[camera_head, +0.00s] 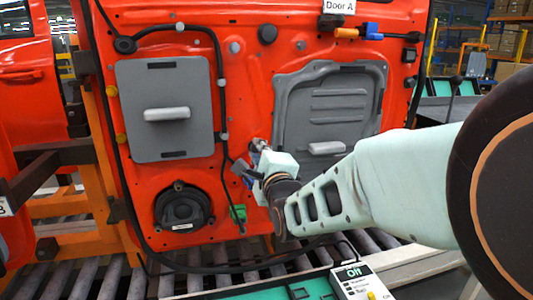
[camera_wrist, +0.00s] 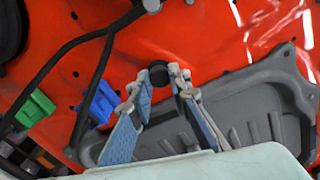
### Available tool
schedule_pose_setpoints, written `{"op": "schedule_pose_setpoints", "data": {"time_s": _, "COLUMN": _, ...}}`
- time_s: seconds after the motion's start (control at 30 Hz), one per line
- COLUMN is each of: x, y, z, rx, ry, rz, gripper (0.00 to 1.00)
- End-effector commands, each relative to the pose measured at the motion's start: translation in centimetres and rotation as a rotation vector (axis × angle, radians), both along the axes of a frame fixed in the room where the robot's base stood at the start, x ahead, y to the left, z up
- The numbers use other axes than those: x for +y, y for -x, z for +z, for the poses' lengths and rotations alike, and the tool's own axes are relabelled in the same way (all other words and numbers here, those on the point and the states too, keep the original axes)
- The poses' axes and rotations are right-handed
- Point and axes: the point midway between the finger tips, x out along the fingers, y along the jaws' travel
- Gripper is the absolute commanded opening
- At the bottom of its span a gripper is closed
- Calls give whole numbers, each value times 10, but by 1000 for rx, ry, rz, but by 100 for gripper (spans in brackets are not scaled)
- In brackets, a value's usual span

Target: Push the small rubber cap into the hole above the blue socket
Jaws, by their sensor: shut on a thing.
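My gripper (camera_wrist: 160,80) is shut on a small dark round rubber cap (camera_wrist: 158,73), which shows between the two fingertips in the wrist view. In the head view my gripper (camera_head: 257,152) is close to the red door panel, between the two grey panels; the cap cannot be made out there. The blue socket (camera_wrist: 101,102) is on the red door, left of the fingers in the wrist view. Several small dark holes show in the red metal, but I cannot tell which is the one above the socket. Whether the cap touches the door is unclear.
A green connector (camera_wrist: 36,107) is left of the blue socket. A black cable (camera_wrist: 92,85) runs beside it. A raised grey panel (camera_head: 330,105) is right of my gripper, and another grey panel with a handle (camera_head: 167,90) is to the left. A round speaker (camera_head: 182,207) is lower left.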

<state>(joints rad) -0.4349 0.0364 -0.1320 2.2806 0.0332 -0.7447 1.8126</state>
Motion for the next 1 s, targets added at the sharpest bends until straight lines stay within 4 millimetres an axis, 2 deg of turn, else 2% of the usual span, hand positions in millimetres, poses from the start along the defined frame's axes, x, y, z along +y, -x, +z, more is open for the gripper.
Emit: {"op": "schedule_pose_setpoints", "data": {"time_s": 1.0, "x": 4, "y": -12, "z": 1, "rx": -3, "ry": -1, "rz": 0, "gripper": 0}}
